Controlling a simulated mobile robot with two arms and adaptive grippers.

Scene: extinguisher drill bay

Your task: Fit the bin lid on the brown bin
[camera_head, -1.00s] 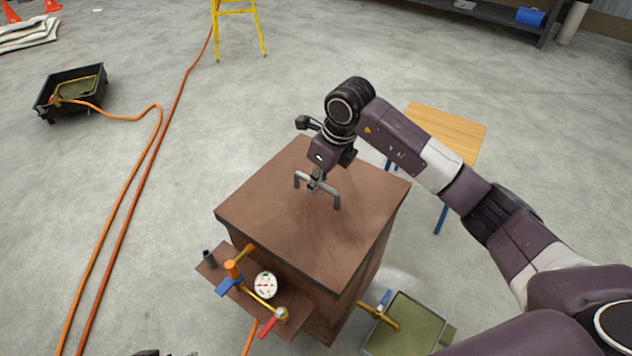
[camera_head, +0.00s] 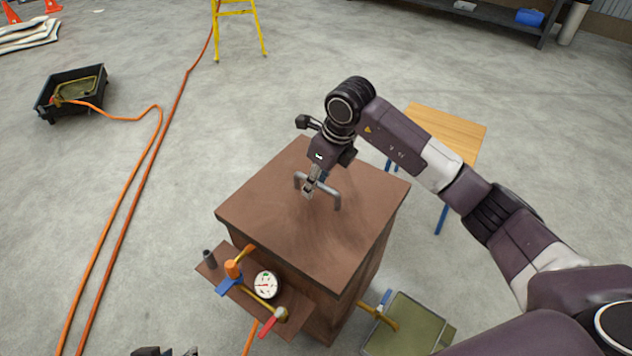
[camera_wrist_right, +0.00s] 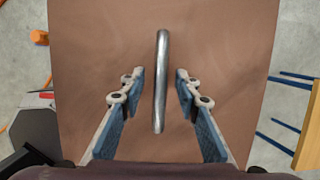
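The brown bin lid (camera_head: 262,202) lies level on top of the brown bin (camera_head: 372,262), its edges lined up with the bin's sides. Its grey bar handle (camera_head: 334,194) stands up in the middle. My right gripper (camera_head: 313,188) is at the handle. In the right wrist view, its fingers (camera_wrist_right: 158,82) are spread on either side of the handle (camera_wrist_right: 162,50), with gaps on both sides. The lid's far underside is hidden. Only the tips of my left gripper (camera_head: 166,352) show at the bottom edge, too cut off to read.
A green-topped box (camera_head: 405,325) and a wooden stool (camera_head: 455,130) stand at right. Orange hoses (camera_head: 140,185) run along the floor at left.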

